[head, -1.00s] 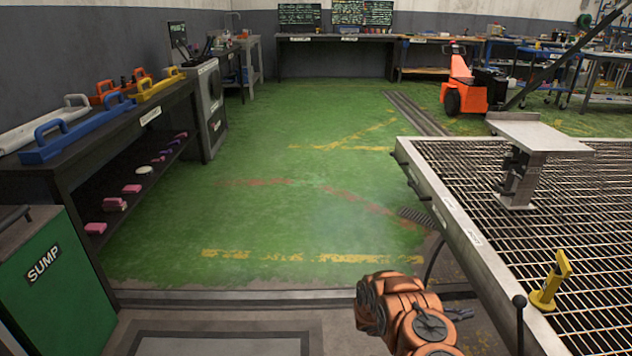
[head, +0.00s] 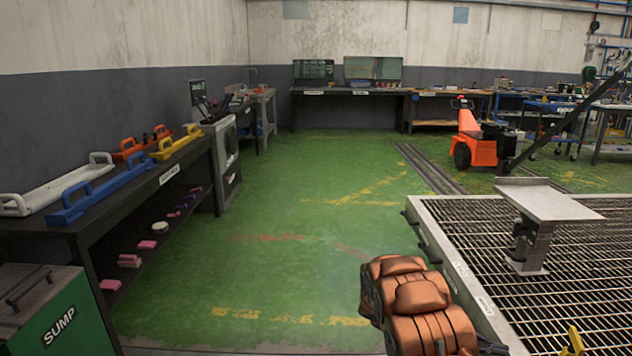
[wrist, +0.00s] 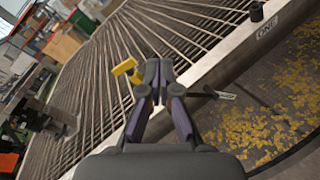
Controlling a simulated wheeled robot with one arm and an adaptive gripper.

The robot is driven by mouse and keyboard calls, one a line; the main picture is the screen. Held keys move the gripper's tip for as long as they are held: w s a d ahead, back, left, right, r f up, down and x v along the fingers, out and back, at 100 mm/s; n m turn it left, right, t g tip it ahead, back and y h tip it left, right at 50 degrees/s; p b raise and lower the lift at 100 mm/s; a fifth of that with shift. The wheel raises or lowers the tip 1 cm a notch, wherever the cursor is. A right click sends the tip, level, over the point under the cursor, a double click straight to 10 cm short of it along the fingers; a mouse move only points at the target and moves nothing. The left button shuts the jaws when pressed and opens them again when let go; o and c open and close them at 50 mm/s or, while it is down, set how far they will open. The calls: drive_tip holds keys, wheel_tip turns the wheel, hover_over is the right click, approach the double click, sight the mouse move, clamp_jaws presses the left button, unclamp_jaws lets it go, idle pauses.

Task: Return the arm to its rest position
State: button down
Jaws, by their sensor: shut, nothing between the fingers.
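My orange arm shows at the bottom of the head view, folded beside the near left edge of the grated platform (head: 470,290). My gripper (wrist: 158,72) shows in the wrist view, its fingers shut together with nothing between them. It hangs over the platform's metal rim, with the grating (wrist: 110,60) to its left and the worn floor to its right. Beyond the fingertips in that view is a yellow handle-like piece (wrist: 124,67), apart from the gripper. Its top also shows at the bottom right of the head view (head: 575,340).
A grey metal stand (head: 545,200) is on the platform. A dark bench (head: 200,152) with coloured handled bars runs along the left, and a green SUMP box (head: 45,315) is at the lower left. An orange tug (head: 475,145) stands at the back right. The green floor between is clear.

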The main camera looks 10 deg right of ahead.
drive_tip(key=s+a+r+m+y+p, duration=0.1)
drive_tip(key=s+a+r+y+p, duration=0.15)
drive_tip(key=a+r, duration=0.3)
drive_tip(key=s+a+r+m+t+y+p, duration=0.1)
drive_tip(key=s+a+r+y+p, duration=0.1)
drive_tip(key=s+a+r+p, duration=0.35)
drive_tip(key=s+a+r+m+y+p, duration=0.1)
drive_tip(key=s+a+r+m+y, duration=0.15)
drive_tip(key=r, duration=0.55)
drive_tip(key=s+a+r+t+y+p, duration=0.2)
drive_tip(key=s+a+r+p, duration=0.2)
drive_tip(key=a, duration=0.4)
drive_tip(key=s+a+r+t+y+p, duration=0.2)
drive_tip(key=s+a+r+p, duration=0.2)
drive_tip(key=a+r, duration=0.2)
drive_tip(key=s+a+r+t+y+p, duration=0.2)
drive_tip(key=s+a+r+p, duration=0.3)
drive_tip(key=a, duration=0.6)
drive_tip(key=shift+r+y, duration=0.4)
drive_tip(key=shift+r, duration=0.2)
drive_tip(key=shift+a, duration=0.1)
